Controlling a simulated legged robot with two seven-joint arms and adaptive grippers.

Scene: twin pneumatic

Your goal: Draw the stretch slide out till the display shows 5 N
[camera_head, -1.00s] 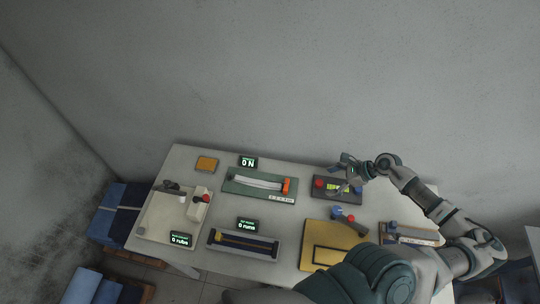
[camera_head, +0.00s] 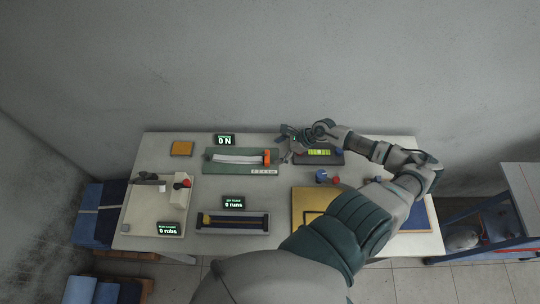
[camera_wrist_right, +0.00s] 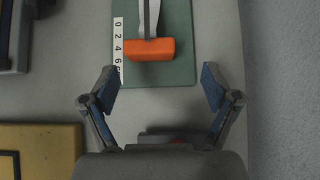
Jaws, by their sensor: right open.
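The stretch slide is an orange block (camera_head: 267,158) at the right end of a green board (camera_head: 214,167), joined to a pale strip (camera_head: 238,159). In the right wrist view the orange block (camera_wrist_right: 150,49) sits beside a white number scale (camera_wrist_right: 118,45). The small display (camera_head: 224,140) behind the board reads 0 N. My right gripper (camera_head: 287,148) is open and empty, just right of the orange block. In the right wrist view its spread fingers (camera_wrist_right: 151,88) stand either side of the block's line, apart from it. My left gripper is not in view.
A dark unit with a green display (camera_head: 319,153) stands right of the board. A yellow panel (camera_head: 304,200), a dark slide rig (camera_head: 232,223) and a pale fixture (camera_head: 140,210) share the table. An orange-yellow pad (camera_head: 182,148) lies at the back left.

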